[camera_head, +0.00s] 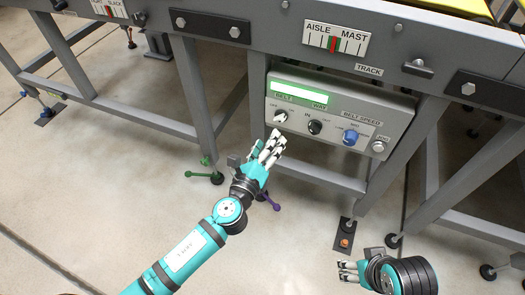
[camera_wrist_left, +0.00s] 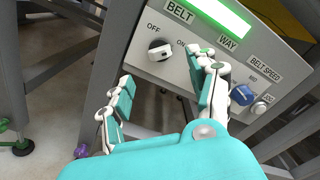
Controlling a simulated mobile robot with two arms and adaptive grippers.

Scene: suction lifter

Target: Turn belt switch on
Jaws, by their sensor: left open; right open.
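The belt switch (camera_head: 280,116) is a knob under the BELT label on the grey control panel (camera_head: 338,104). In the left wrist view the belt switch (camera_wrist_left: 159,49) has a dark face with a white bar, between the OFF and ON marks. My left gripper (camera_head: 268,143) is open just below the belt switch and seems apart from it. In the left wrist view its open fingers (camera_wrist_left: 160,95) reach up toward the panel. My right gripper (camera_head: 347,271) is open and empty at the lower right, over the floor. The way knob (camera_head: 315,127) is partly hidden in the left wrist view.
The blue speed knob (camera_head: 350,137) and JOG button (camera_head: 378,147) sit right of the belt switch. The panel hangs under the conveyor frame (camera_head: 262,40), between grey legs (camera_head: 190,85). A purple-handled foot (camera_head: 276,207) stands near my left wrist. The floor in front is clear.

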